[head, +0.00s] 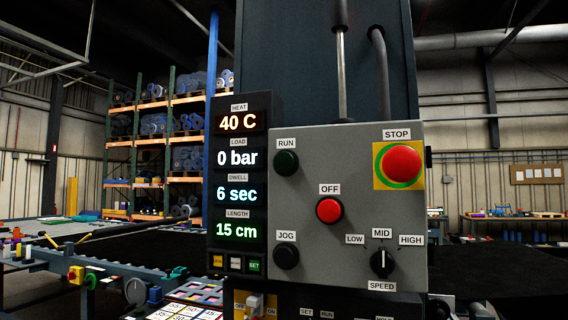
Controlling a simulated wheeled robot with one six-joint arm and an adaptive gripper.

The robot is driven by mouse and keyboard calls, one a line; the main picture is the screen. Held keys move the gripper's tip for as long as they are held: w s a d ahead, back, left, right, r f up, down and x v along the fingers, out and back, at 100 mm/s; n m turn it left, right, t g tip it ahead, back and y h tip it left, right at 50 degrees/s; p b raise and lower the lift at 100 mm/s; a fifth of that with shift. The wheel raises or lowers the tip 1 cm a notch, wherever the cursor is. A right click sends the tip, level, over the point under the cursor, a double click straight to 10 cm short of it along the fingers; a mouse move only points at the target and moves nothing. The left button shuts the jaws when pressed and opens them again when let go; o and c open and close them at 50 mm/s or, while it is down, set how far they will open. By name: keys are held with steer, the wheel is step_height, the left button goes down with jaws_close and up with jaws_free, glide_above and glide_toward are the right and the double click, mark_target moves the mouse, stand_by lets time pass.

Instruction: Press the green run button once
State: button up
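The green run button (286,163) is a dark green round button at the upper left of a grey control box (335,240), under a RUN label (286,144). It looks unlit. My gripper is not in the head view, so I cannot see whether it is open or shut. Nothing covers the face of the run button.
The same box carries a red STOP mushroom button (401,164), a red OFF button (329,210), a black JOG button (286,256) and a SPEED knob (382,263). A display column (238,177) stands close on the left. The space before the box looks clear.

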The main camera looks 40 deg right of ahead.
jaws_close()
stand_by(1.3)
